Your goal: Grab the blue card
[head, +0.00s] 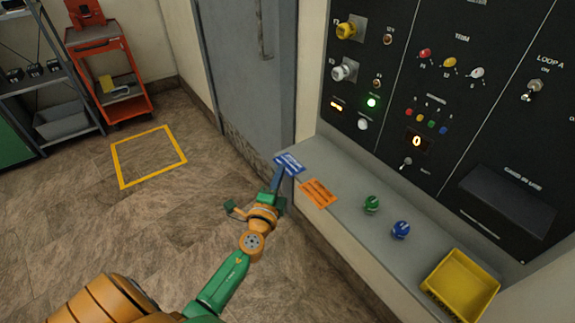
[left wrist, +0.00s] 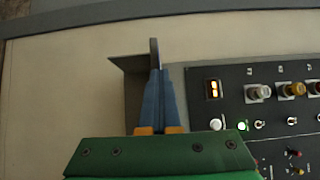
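The blue card (head: 289,163) with white print is at the left end of the grey ledge, in front of the door. My left gripper (head: 279,175) reaches it from below in the head view. Its blue fingers are together at the card's near edge. In the left wrist view the fingers (left wrist: 155,85) close on a thin upright edge, which appears to be the blue card (left wrist: 154,50) seen edge-on. Whether the card still touches the ledge is unclear. My right gripper is in neither view.
An orange card (head: 318,193), a green ball (head: 372,204), a blue ball (head: 400,230) and a yellow tray (head: 460,286) stand along the ledge (head: 345,215). The control panel (head: 440,110) rises behind. A red cart (head: 110,75) and shelving are far left; open floor lies between.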

